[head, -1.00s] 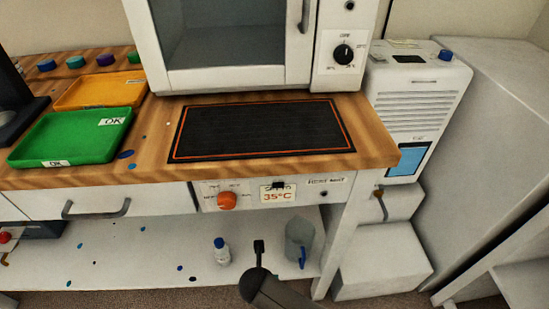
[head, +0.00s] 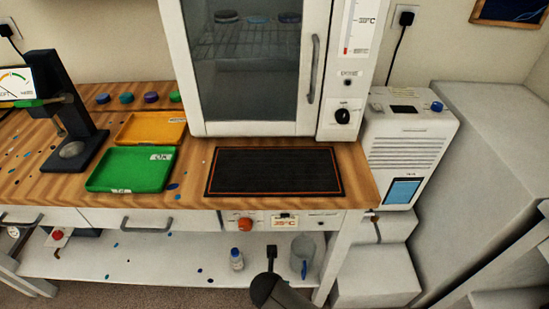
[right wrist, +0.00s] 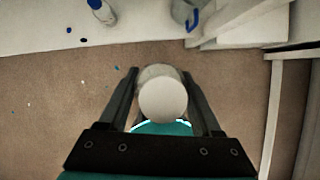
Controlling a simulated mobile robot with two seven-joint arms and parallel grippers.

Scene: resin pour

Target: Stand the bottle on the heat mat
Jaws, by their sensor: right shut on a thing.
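The heat mat (head: 273,171), a black rectangle with an orange border line, lies flat and bare on the wooden bench in front of the oven. In the right wrist view, my right gripper (right wrist: 162,90) is shut on a pale bottle (right wrist: 162,98), seen nearly end-on with a round white top between the two dark fingers. It is over the brown floor, in front of the bench's lower shelf. The rest of the bottle's shape is hard to make out. My left gripper is not in view.
A white oven (head: 262,130) stands behind the mat. Green (head: 130,170) and orange (head: 150,128) trays lie to its left. A white unit (head: 408,140) stands to its right. The lower shelf (head: 165,258) holds a small blue-capped bottle (head: 237,261) and a clear jug (head: 302,256).

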